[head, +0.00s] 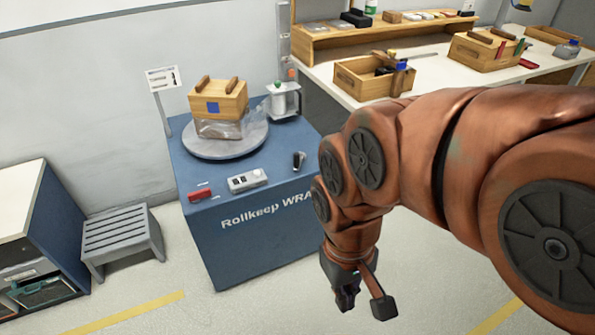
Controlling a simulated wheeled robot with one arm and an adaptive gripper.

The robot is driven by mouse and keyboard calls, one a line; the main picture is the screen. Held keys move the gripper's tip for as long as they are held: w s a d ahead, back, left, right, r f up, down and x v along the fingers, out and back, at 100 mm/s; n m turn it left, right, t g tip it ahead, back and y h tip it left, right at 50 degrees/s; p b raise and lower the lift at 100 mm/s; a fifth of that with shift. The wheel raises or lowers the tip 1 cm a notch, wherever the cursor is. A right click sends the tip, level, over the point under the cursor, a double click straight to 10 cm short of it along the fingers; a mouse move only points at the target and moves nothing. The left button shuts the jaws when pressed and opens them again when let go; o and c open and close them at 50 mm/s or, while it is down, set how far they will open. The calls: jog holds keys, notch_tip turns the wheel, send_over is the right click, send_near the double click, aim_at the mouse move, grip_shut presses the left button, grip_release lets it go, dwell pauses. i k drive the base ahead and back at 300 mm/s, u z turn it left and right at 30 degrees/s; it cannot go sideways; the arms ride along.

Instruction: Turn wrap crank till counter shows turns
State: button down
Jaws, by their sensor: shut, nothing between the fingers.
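The blue wrap station (238,228), lettered "Rollkeep WRA…", stands left of my arm. On its top sits a round grey turntable (225,149) with a wooden box (217,98), which has a blue square on its front and clear film below it. A small black upright handle (299,161), perhaps the crank, is at the right edge of the top. A grey unit (247,180) with a knob lies at the front edge; no number is readable on it. My gripper (364,303) is shut and empty, hanging low over the floor, right of the station and apart from it.
A red object (200,193) lies at the station's front left, and a film roll holder (284,99) stands behind. A sign (163,79) rises at the left. A grey step stool (121,239) stands left. A workbench (335,98) with wooden trays is behind. Floor in front is clear.

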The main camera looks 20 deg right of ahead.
aim_at(298, 156)
jog(key=u, duration=0.75)
jog(key=i, duration=1.35)
jog(key=z, duration=0.1)
